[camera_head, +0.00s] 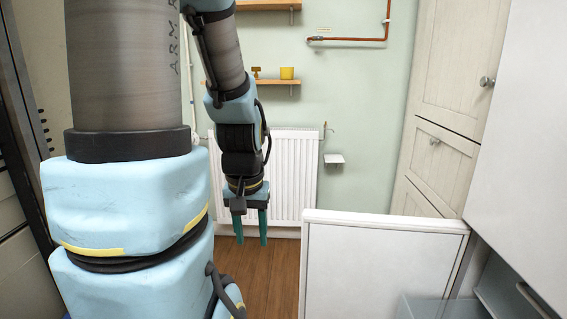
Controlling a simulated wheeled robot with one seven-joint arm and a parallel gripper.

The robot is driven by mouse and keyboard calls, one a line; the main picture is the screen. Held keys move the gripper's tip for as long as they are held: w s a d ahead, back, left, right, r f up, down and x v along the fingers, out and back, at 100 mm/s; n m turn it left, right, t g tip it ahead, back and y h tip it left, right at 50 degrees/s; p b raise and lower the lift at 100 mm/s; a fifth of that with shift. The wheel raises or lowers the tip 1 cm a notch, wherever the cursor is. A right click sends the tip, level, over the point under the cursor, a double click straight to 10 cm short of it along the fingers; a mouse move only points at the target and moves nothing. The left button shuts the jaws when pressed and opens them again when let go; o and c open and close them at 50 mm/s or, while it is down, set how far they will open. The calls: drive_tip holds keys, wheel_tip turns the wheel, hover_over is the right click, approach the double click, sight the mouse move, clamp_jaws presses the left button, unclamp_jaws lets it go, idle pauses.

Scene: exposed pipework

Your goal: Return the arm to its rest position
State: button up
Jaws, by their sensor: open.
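My gripper (251,241) hangs pointing down near the middle of the head view. Its two green fingers are apart, with nothing between them. It shows in front of the lower part of the white radiator, above the wooden floor in the picture. My blue and grey arm fills the left side of the view, and its forearm comes down from the top to the gripper.
A white radiator (296,165) is on the green wall, with a shelf (272,82) holding a yellow pot (287,73) above. A copper pipe (350,39) runs higher up. A white panel (375,268) stands right of the gripper. Pale cabinets (455,70) line the right. Wooden floor (268,285) shows below.

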wheel_tip(320, 180, up, 18)
drive_tip(key=p, duration=1.5)
drive_tip(key=shift+f, duration=0.25)
